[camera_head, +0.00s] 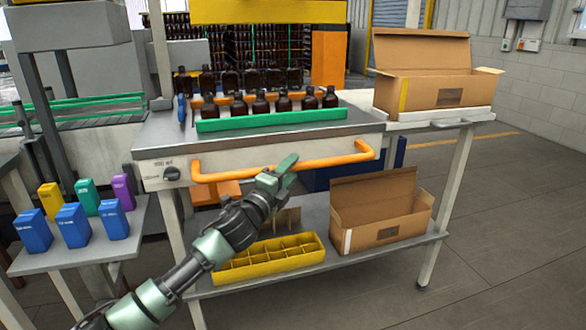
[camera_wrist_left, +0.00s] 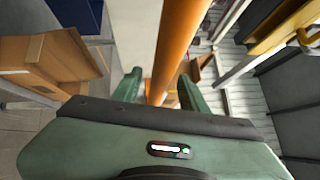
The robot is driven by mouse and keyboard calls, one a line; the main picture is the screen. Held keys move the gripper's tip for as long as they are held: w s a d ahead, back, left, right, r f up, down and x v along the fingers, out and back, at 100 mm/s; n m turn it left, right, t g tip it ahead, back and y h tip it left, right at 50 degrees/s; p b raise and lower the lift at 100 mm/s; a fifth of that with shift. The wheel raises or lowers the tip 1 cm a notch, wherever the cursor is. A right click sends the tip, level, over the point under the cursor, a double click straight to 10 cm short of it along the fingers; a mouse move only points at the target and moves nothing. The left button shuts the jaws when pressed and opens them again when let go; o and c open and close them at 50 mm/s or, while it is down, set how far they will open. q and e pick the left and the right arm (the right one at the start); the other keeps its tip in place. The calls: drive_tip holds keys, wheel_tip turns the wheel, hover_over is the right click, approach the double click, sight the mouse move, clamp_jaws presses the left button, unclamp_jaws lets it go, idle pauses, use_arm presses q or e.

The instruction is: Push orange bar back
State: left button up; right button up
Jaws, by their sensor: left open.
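The orange bar (camera_head: 330,161) is a long handle bent at both ends, running along the front of the white workstation panel (camera_head: 220,160). My left gripper (camera_head: 284,170) is at the middle of the bar and hides a short piece of it. In the left wrist view the bar (camera_wrist_left: 180,45) runs down between the two green fingers (camera_wrist_left: 160,92), which stand apart on either side of it. The gripper is open. I cannot tell whether a finger touches the bar. My right gripper is not in view.
Amber bottles (camera_head: 260,105) stand in rows behind a green rail (camera_head: 270,120) on the worktop. A cardboard box (camera_head: 380,210) and a yellow divided crate (camera_head: 270,262) sit on the lower shelf. Another box (camera_head: 430,85) stands at right, with coloured cartons (camera_head: 72,225) at left.

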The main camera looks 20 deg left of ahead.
use_arm(q)
drive_tip(key=shift+x, duration=0.85)
clamp_jaws()
idle(0.8)
